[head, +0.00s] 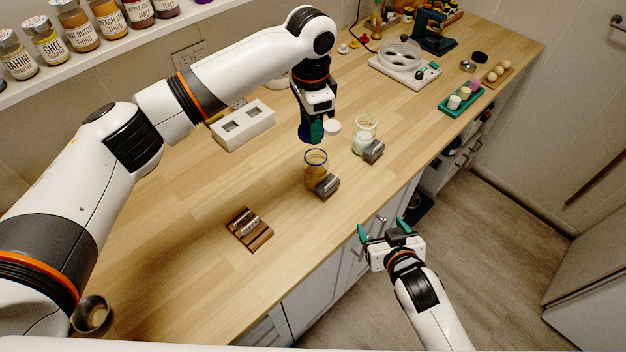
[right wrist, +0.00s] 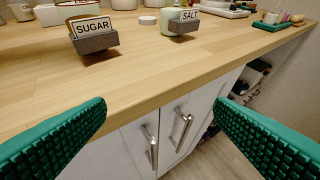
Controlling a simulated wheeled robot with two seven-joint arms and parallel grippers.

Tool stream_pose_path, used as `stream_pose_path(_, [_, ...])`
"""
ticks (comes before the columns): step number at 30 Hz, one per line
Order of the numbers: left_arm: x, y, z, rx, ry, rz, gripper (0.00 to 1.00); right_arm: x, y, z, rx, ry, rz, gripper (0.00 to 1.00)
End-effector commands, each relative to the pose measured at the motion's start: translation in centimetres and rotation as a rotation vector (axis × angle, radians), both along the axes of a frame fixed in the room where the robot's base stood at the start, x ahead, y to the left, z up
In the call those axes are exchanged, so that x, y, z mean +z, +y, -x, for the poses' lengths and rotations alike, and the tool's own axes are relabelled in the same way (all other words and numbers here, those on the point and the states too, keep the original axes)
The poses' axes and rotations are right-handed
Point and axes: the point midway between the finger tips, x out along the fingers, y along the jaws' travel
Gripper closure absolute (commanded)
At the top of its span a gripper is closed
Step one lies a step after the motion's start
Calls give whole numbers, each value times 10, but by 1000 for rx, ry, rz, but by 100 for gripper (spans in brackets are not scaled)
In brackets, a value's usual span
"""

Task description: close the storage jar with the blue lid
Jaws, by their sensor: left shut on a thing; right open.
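An open glass storage jar with a blue rim and brown contents (head: 316,168) stands upright on the wooden counter behind a grey label block. In the right wrist view, the label block in front of this jar reads SUGAR (right wrist: 94,34). My left gripper (head: 313,138) is above and slightly behind the jar, apart from it, with its fingers pointing down. It is shut on a dark blue thing, apparently the blue lid (head: 303,130), mostly hidden by the fingers. My right gripper (head: 383,228) is open and empty, in front of the counter edge; its green fingers frame the right wrist view (right wrist: 161,104).
A second glass jar with white contents (head: 364,138) stands to the right, behind a SALT block (right wrist: 183,22). A white lid (head: 332,127) lies between the left gripper and that jar. A white box (head: 242,125) stands behind.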

Motion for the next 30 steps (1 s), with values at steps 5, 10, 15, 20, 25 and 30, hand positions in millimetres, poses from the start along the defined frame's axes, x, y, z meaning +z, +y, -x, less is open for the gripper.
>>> stream_pose_path(5, [1,-1,-2,-12,0,0,74,11,15,-16,49,-105,-34,23])
stream_pose_path(10, [3,-3,-3,-30,0,0,74,26,36,-30,127,-229,-84,23])
stream_pose_path(15, [5,-6,-5,-51,0,0,74,44,63,-39,248,-369,-153,23])
stream_pose_path(20, [6,-8,-7,-64,0,1,74,54,80,-39,336,-444,-202,23])
stream_pose_path(25, [6,-9,-7,-69,0,1,74,57,86,-37,372,-471,-222,23])
stream_pose_path(30, [6,-9,-7,-69,0,1,74,57,87,-37,373,-472,-223,23])
